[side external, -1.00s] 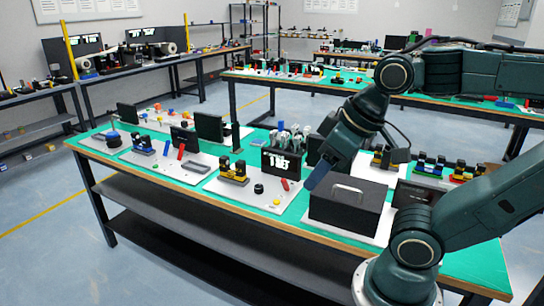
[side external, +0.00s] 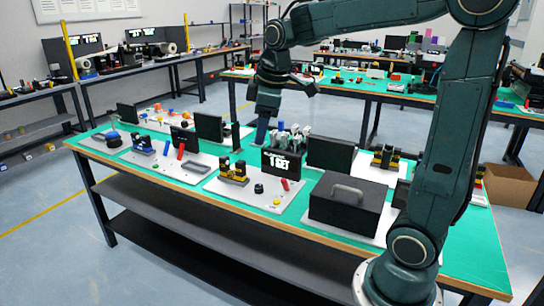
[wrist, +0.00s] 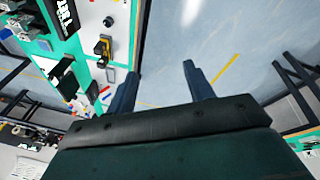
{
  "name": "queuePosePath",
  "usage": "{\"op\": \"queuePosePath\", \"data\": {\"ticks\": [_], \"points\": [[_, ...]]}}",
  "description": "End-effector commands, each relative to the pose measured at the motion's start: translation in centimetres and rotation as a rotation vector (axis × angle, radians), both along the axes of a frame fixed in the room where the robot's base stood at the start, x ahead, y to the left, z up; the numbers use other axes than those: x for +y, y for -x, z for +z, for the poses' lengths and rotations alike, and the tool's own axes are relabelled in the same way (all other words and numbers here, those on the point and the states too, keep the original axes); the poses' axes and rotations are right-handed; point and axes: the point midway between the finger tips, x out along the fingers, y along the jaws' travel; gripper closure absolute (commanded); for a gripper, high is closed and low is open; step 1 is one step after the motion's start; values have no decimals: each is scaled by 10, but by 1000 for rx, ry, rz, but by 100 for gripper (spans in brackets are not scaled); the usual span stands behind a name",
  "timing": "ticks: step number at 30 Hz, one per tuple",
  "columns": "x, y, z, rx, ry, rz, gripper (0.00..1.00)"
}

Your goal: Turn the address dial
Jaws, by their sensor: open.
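A black round knob (side external: 258,188), which may be the address dial, stands on a white board in the middle of the table. It also shows near the top of the wrist view (wrist: 108,21). I cannot read any marking on it. A dark screen (side external: 281,163) with white text ending in "SET" stands behind it, and also shows in the wrist view (wrist: 67,14). My gripper (side external: 262,138) appears behind the screen in the side view, apart from the knob. In the wrist view my gripper (wrist: 160,88) has its two blue fingers wide apart, with only floor visible between them.
A yellow-and-black block (side external: 234,172) and a red piece (side external: 285,185) share the knob's board. A dark case with a handle (side external: 350,208) stands to the right. White-headed tools (side external: 290,135) stand behind the screen. Another board with dark parts (side external: 172,165) lies to the left.

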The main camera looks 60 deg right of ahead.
Motion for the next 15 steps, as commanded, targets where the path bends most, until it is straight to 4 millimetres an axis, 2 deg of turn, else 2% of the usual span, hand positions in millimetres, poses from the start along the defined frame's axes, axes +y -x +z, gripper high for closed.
{"op": "queuePosePath", "data": {"ticks": [3,8,15], "points": [[-20,-24,-10,37,15,57,48],[-46,-51,-25,82,31,139,48],[-89,-87,-58,145,44,264,48]]}}
